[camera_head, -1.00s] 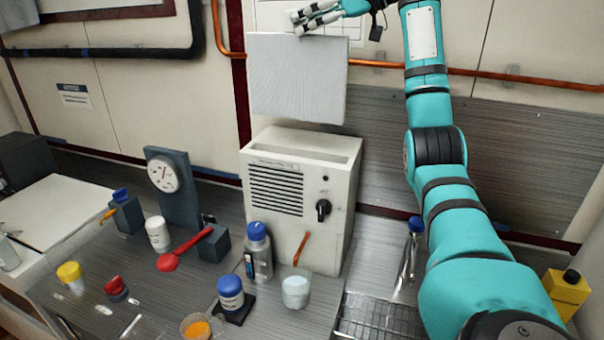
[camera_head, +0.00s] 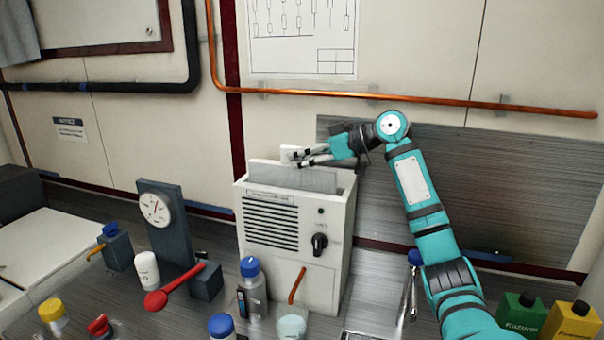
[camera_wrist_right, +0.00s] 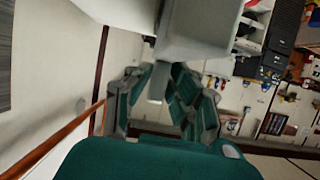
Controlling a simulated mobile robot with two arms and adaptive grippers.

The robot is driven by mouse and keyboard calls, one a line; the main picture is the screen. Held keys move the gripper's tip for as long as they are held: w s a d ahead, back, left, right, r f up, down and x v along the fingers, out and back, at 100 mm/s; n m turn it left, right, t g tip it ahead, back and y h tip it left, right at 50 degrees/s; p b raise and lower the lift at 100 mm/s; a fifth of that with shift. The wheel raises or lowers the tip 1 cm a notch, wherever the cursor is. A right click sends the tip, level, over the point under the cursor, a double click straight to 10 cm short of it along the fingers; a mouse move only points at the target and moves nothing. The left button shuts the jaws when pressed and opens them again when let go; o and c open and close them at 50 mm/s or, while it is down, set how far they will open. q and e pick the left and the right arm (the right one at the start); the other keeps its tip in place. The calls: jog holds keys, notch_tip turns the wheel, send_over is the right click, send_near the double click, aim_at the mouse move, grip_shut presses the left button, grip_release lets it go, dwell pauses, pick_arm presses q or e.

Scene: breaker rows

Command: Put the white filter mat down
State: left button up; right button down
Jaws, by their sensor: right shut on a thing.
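The white filter mat (camera_head: 292,177) stands upright in the open top of the white louvred unit (camera_head: 328,235). Its lower part is hidden inside the unit and only its upper strip shows above the rim. My right gripper (camera_head: 297,159) is at the mat's top edge, reaching in from the right, and is shut on it. In the right wrist view my right gripper's fingers (camera_wrist_right: 165,97) close around a pale strip below a large pale surface. My left gripper is not in view.
A copper pipe (camera_head: 420,100) runs along the wall behind. Green (camera_head: 520,315) and yellow (camera_head: 572,322) containers are at the right.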

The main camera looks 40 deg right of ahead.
aim_at(300, 178)
notch_tip(300, 178, down, 3)
jog(key=shift+a, duration=0.1)
jog(key=shift+f, duration=0.5)
jog(key=shift+f, duration=0.2)
jog(key=shift+f+b, duration=0.3)
jog(key=shift+f, duration=0.15)
jog(key=c, duration=1.2)
grip_release()
jog(key=shift+w+f, duration=0.1)
jog(key=shift+f, duration=0.05)
